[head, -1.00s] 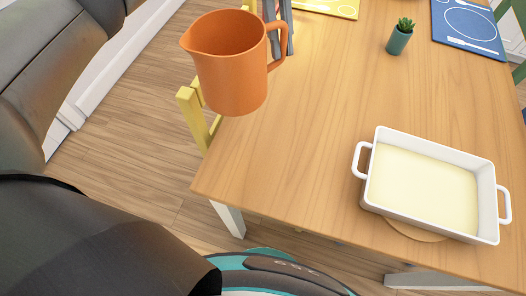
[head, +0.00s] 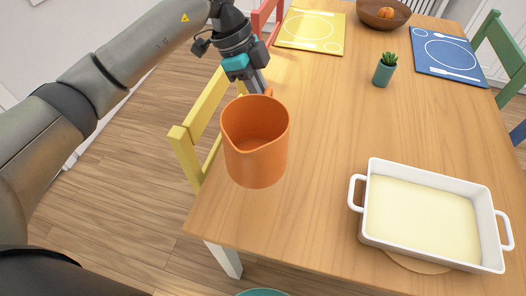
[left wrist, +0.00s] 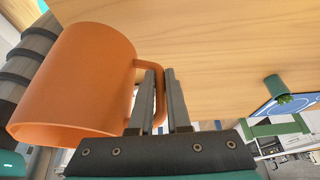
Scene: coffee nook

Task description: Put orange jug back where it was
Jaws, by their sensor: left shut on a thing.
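The orange jug (head: 256,158) is upright and looks empty inside, near the left edge of the wooden table (head: 330,180). My left gripper (head: 262,86) is shut on the jug's handle, on the far side of the jug. In the left wrist view the jug (left wrist: 75,85) hangs beside the fingers, and my left gripper (left wrist: 160,95) pinches the handle. I cannot tell from the head view whether the jug's base touches the table. My right gripper is not in view.
A white baking dish (head: 365,215) stands on a round mat at the near right. A small potted plant (head: 385,70), a yellow placemat (head: 312,30), a blue placemat (head: 447,55) and a brown bowl (head: 365,15) are farther back. A yellow chair (head: 187,150) stands at the left.

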